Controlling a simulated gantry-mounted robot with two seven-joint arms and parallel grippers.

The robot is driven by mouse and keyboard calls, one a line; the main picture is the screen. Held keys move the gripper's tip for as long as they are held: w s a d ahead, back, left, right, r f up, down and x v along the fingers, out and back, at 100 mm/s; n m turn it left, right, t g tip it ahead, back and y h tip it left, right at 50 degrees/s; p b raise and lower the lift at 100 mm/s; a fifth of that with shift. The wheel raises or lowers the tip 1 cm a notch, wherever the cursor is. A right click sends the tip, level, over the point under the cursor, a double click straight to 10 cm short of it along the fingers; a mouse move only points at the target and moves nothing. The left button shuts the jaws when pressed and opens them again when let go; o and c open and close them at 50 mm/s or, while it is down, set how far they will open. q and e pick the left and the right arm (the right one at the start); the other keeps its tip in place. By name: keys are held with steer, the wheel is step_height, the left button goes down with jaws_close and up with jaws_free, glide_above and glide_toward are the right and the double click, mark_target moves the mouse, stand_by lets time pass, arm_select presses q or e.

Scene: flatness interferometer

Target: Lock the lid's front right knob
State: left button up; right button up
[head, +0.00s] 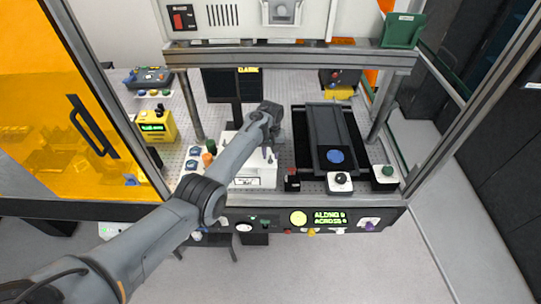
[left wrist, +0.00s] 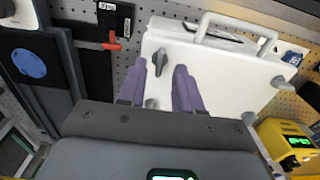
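The white box's lid (left wrist: 215,75) fills the middle of the left wrist view, with a pale carrying handle (left wrist: 235,22) along one edge. Its front right knob (left wrist: 160,61) is dark grey, elongated and stands between my left gripper's fingertips. My left gripper (left wrist: 160,70) has two purple fingers spread apart, with a gap visible beside the knob. In the head view, my left gripper (head: 271,145) is over the right side of the white box (head: 240,168), partly hidden by my arm. My right gripper is not visible.
A dark stage with a blue disc (head: 335,156) stands right of the box. A red-handled part (left wrist: 113,43) lies between them. A yellow device (head: 156,126) stands left. Metal frame posts and a front panel with a green display (head: 330,217) bound the bench.

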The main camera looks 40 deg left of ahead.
arm_select(q)
steer(key=shift+f, duration=0.9)
jaws_close()
